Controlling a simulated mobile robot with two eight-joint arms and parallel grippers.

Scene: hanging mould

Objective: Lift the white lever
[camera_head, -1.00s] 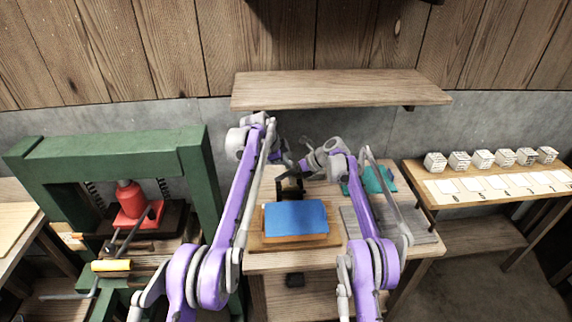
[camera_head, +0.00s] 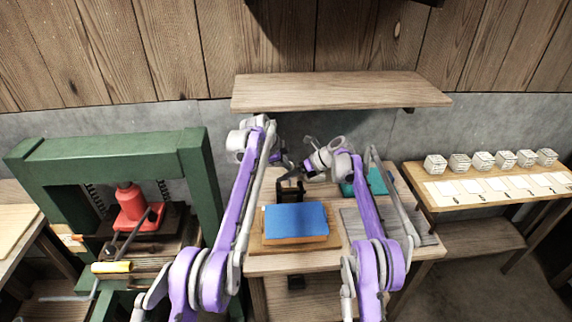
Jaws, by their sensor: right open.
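I cannot pick out a white lever for certain; my arms cover part of the work table. A blue-topped block (camera_head: 297,219) lies on a wooden board (camera_head: 262,244) on this table. A small black frame (camera_head: 289,189) stands just behind the block. My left gripper (camera_head: 284,163) is small and dark behind the black frame, and its fingers are too small to read. My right gripper (camera_head: 307,166) is open beside it, above the back of the table. Neither gripper visibly holds anything.
A teal piece (camera_head: 376,182) and a grey slab (camera_head: 412,228) lie right on the work table. A wooden shelf (camera_head: 340,90) hangs above. A green press (camera_head: 110,155) with a red jack (camera_head: 131,205) stands left. Several white cubes (camera_head: 483,160) sit on the right table.

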